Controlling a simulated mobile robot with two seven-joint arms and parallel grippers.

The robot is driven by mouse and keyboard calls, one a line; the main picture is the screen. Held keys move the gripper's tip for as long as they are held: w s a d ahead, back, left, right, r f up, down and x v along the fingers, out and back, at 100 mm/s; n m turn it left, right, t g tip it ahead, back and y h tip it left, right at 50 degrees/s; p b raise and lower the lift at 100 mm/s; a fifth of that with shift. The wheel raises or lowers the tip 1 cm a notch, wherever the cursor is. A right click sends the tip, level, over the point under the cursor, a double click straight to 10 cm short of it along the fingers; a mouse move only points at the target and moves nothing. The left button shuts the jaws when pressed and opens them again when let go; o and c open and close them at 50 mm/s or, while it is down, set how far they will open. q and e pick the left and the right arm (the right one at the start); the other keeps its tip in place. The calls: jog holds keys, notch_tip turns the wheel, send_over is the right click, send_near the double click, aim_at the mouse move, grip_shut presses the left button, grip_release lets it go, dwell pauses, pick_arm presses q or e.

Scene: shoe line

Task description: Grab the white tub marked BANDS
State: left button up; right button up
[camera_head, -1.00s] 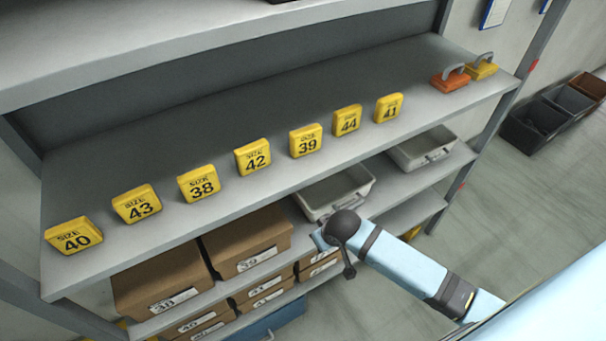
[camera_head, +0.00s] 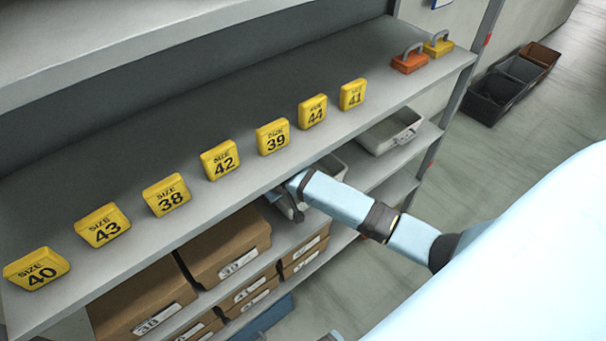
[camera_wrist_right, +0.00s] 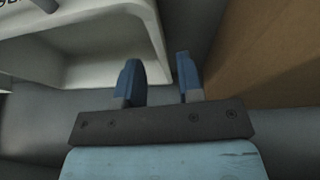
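Two pale tubs stand on the shelf below the number blocks in the head view. The nearer tub (camera_head: 333,165) is mostly hidden by my right arm and the shelf edge; the other tub (camera_head: 392,131) is farther right. No BANDS lettering is readable there. In the right wrist view a white tub (camera_wrist_right: 158,45) fills the upper left, with cut-off dark lettering at the corner. My right gripper (camera_wrist_right: 158,78) is open and empty. The tub's corner shows between its fingers; contact cannot be told. My left gripper is not in view.
A brown cardboard box (camera_wrist_right: 275,50) is close right of the right fingers; boxes (camera_head: 225,245) also fill the shelf left of the tubs. The upper shelf (camera_head: 120,170) overhangs, carrying several yellow size blocks (camera_head: 220,160) and orange (camera_head: 410,62) and yellow (camera_head: 438,45) handled items.

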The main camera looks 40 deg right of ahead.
jog(key=x, duration=0.5)
jog(key=shift+w+b, duration=0.25)
jog(key=shift+b, duration=0.05)
grip_shut()
